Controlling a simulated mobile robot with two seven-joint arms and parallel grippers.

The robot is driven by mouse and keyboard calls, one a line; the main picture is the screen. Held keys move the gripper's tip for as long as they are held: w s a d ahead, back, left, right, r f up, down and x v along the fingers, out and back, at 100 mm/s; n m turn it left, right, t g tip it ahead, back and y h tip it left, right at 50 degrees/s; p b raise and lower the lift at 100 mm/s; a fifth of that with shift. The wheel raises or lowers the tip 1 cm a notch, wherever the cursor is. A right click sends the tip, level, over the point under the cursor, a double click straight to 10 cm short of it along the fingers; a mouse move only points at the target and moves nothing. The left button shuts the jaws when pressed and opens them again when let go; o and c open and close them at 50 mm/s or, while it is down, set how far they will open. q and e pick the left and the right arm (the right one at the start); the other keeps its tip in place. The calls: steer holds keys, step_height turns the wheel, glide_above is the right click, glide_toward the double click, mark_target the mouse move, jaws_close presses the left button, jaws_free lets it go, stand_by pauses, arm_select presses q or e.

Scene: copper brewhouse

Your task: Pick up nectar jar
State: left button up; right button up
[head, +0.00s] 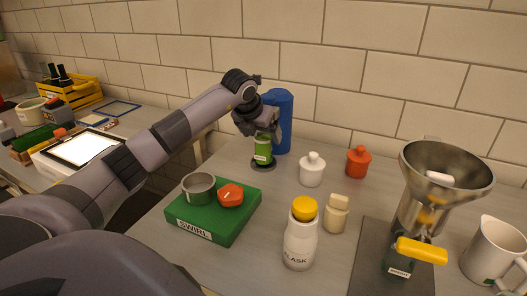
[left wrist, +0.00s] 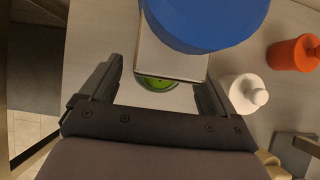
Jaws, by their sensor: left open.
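A green jar (head: 263,149) with a pale label, too small to read, stands on a dark round base towards the back of the counter; it may be the nectar jar. My left gripper (head: 262,132) is over the jar's upper part in the head view, fingers pointing down. In the left wrist view the gripper (left wrist: 156,82) is open, and a round green patch of the jar (left wrist: 157,83) shows between the fingers. I cannot tell whether either finger touches it. The jar's top is partly hidden by the gripper. My right gripper is out of view.
A blue cylinder (head: 283,120) stands close behind the jar. White (head: 312,170) and red (head: 358,162) lidded pots are to its right. A green SWIRL block (head: 214,224), a yellow-capped flask (head: 299,245) and a metal funnel (head: 431,195) stand nearer.

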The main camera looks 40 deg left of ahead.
arm_select(q)
steer(key=shift+w+a+f, duration=0.1)
steer(key=shift+w+f, duration=0.25)
steer(key=shift+f, duration=0.2)
steer(key=shift+r, duration=0.1)
jaws_close()
